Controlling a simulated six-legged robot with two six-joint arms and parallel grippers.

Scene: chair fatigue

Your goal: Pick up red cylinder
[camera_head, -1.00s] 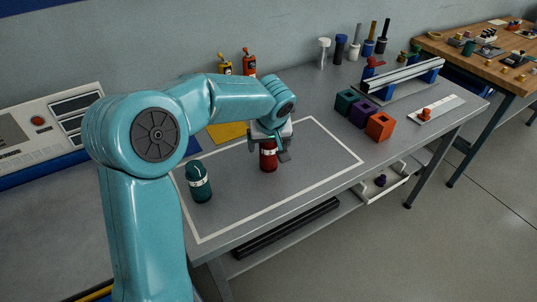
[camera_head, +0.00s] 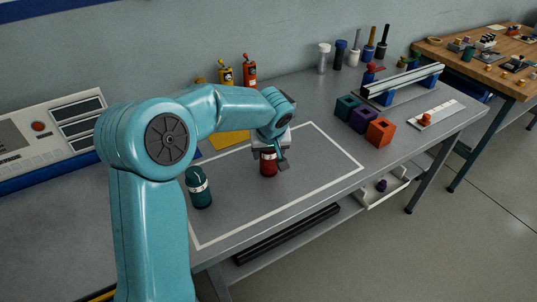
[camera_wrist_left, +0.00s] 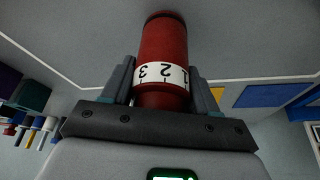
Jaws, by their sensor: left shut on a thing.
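The red cylinder (camera_head: 269,168) stands upright on the grey table inside the white outlined rectangle. It has a white band with black numbers, clear in the left wrist view (camera_wrist_left: 163,42). My left gripper (camera_head: 272,158) comes down on it from above, its fingers on either side of its upper part. In the left wrist view the two fingers of my left gripper (camera_wrist_left: 162,84) are shut on the cylinder near the band. The top of the cylinder is hidden by the gripper in the head view. My right gripper is not in view.
A dark green cylinder (camera_head: 199,187) with a white band stands to the left in the outline. Green, purple and orange blocks (camera_head: 381,131) sit to the right. Yellow and red bottles (camera_head: 249,70) stand at the back. The outline's front right part is clear.

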